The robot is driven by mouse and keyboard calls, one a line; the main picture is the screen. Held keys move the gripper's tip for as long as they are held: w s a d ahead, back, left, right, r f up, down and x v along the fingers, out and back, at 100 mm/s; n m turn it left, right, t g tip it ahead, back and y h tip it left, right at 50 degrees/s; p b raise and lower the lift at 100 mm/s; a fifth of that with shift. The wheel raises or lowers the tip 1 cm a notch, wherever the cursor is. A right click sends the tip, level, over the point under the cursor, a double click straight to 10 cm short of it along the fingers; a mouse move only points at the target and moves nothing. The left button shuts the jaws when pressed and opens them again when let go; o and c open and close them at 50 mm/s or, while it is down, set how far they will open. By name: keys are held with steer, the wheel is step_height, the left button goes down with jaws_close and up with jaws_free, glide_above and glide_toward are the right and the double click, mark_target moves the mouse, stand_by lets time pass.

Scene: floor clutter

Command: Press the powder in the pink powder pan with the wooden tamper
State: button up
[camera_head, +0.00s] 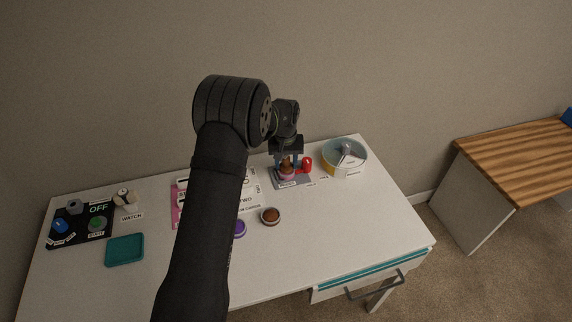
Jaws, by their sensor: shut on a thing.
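The pink powder pan (287,178) sits on a small grey base towards the back right of the white table. My gripper (286,161) is directly above it, pointing down, shut on the brown wooden tamper (286,168). The tamper is upright, over or in the pan. Whether it touches the powder is too small to tell, and the powder itself is hidden.
A red object (306,164) stands close to the pan's right. A round bin (345,158) is farther right. A small brown-filled dish (270,215) and a purple round item (240,229) lie in front. A teal tray (125,249) and black panel (79,226) are left.

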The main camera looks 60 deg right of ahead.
steer(key=shift+r, duration=2.8)
steer(key=shift+w, duration=0.1)
